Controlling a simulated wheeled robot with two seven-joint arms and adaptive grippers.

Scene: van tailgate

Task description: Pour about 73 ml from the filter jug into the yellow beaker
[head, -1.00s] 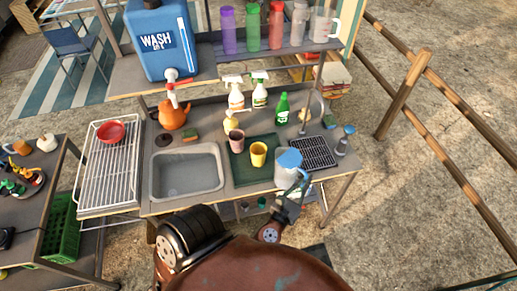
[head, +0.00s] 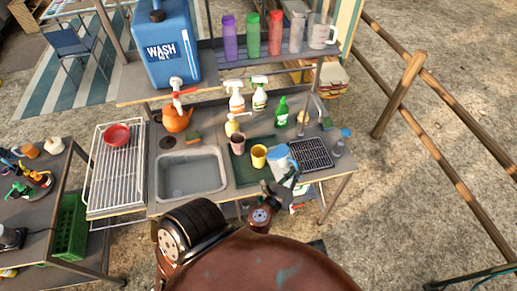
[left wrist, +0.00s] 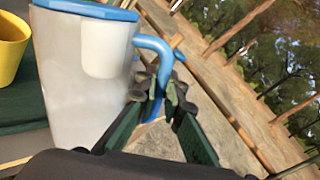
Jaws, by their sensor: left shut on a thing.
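The filter jug (head: 279,161), pale with a blue lid, is just right of the yellow beaker (head: 259,157) in the head view. My left gripper (head: 281,187) is shut on the jug's blue handle. In the left wrist view the fingers (left wrist: 165,95) close around the handle beside the jug's translucent white body (left wrist: 75,75). The yellow beaker also shows at that view's left edge (left wrist: 10,45), cut off. It stands upright on the green mat (head: 240,172). I cannot tell how far the jug is tilted, nor see any stream or the level in the beaker. My right gripper is not in view.
A pinkish cup (head: 237,141) stands just behind the beaker. The sink (head: 190,173) lies to the left and a dark drain rack (head: 311,154) to the right. Spray bottles (head: 237,97) and a green bottle (head: 281,109) stand behind.

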